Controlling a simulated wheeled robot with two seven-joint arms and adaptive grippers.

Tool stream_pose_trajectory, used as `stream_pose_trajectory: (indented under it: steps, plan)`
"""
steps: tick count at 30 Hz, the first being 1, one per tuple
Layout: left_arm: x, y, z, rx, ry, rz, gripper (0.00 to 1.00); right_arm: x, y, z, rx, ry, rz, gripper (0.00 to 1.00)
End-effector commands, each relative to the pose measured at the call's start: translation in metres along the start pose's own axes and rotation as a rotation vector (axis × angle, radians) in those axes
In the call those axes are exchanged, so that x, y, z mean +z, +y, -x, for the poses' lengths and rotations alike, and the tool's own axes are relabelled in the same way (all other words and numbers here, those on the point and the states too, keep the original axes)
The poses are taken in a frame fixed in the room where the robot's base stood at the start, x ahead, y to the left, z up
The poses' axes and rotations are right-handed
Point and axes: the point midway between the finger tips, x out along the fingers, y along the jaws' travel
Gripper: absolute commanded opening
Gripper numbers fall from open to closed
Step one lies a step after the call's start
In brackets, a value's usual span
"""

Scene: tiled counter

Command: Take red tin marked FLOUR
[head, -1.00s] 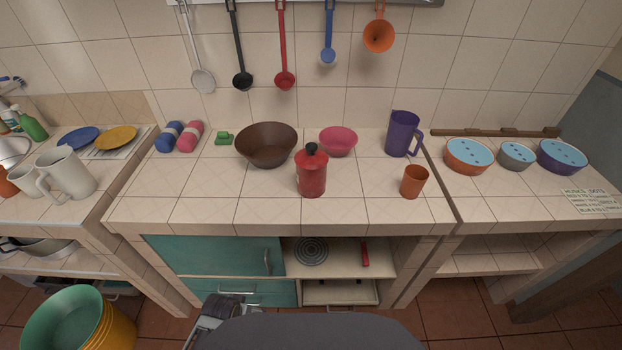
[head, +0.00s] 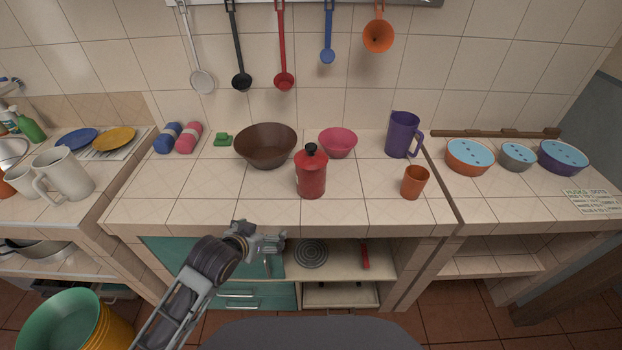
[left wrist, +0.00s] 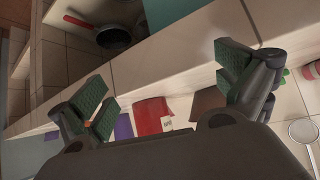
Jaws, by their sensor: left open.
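The red tin (head: 311,177) with a black knob on its lid stands upright near the middle of the tiled counter. No FLOUR marking can be read on it in the head view. A red shape with a small pale label, likely the tin, shows in the left wrist view (left wrist: 150,113) between my fingers, beyond the counter edge. My left gripper (head: 276,243) is open and empty at the counter's front edge, in front of the tin and to its left, apart from it. Its two green-padded fingers are spread in the left wrist view (left wrist: 165,88). My right gripper is not in view.
A brown bowl (head: 266,147) and a pink bowl (head: 338,143) stand behind the tin. An orange cup (head: 415,182) and a purple jug (head: 403,134) are to its right. The counter's front left part is clear. Ladles hang on the wall.

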Motion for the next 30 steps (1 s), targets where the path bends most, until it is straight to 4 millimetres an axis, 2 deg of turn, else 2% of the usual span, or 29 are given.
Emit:
stream_pose_trajectory:
  steps: [6, 16, 21, 30]
  plan:
    - [-0.045, 0.015, 0.000, 0.049, 0.132, -0.038, 1.00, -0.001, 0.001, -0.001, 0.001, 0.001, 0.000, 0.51]
    - [-0.099, 0.035, 0.001, 0.142, 0.303, -0.085, 1.00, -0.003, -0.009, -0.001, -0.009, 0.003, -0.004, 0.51]
    - [-0.110, 0.040, 0.001, 0.170, 0.343, -0.094, 1.00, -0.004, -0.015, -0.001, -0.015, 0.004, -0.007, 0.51]
    - [-0.112, 0.041, 0.001, 0.177, 0.351, -0.094, 1.00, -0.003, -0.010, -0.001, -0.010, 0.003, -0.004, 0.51]
